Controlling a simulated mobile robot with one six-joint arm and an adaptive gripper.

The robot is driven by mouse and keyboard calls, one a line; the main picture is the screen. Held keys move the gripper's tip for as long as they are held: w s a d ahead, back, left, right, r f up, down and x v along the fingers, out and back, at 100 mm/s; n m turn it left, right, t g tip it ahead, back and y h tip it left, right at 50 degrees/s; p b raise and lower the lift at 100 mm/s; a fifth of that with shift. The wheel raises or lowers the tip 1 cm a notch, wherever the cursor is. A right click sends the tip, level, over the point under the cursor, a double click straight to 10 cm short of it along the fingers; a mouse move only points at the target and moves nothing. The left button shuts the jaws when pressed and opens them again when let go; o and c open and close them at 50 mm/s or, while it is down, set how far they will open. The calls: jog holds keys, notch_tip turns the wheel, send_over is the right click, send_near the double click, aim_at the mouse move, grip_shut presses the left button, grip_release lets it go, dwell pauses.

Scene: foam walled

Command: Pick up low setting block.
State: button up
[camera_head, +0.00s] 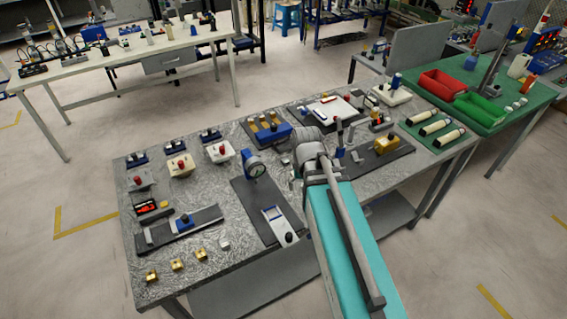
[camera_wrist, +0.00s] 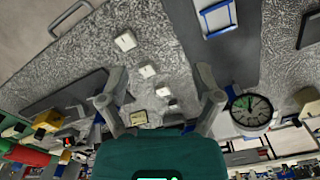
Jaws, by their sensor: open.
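My gripper (camera_wrist: 160,88) is open and empty in the wrist view, its two fingers spread wide above the speckled table (camera_wrist: 85,45). Several small pale blocks lie in a slanting row. The nearest pale block (camera_wrist: 125,40) is beyond the fingertips; a second pale block (camera_wrist: 147,70) and a third pale block (camera_wrist: 162,90) lie between the fingers in the picture. Which one is the low setting block I cannot tell. In the head view my arm hides most of this row; a small pale block (camera_head: 284,160) shows just left of my gripper.
A dial gauge (camera_wrist: 250,108) stands close beside the right finger, on a dark plate; it also shows in the head view (camera_head: 254,168). A blue-and-white piece (camera_head: 277,222) lies on that plate. A dark board (camera_head: 380,155) with fittings lies right of my arm.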

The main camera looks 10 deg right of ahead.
jog(key=w+f+m+b, duration=0.1)
jog(key=w+m, duration=1.2)
jog(key=w, duration=1.3)
jog(key=shift+w+d, duration=0.25)
jog(key=shift+d, duration=0.2)
jog(key=shift+f, duration=0.15)
jog(key=b, duration=0.9)
send_over(286, 160)
jog(key=f, duration=0.8)
jog(key=shift+s+d+f, duration=0.1)
jog(key=shift+d+f, duration=0.15)
jog(key=shift+d, duration=0.05)
jog(key=shift+f, duration=0.1)
jog(key=shift+a+f+b, duration=0.15)
jog(key=shift+f+b, duration=1.1)
jog(key=shift+a+f+b, duration=0.1)
jog(key=shift+f+b, duration=1.1)
jog(key=shift+f, duration=0.05)
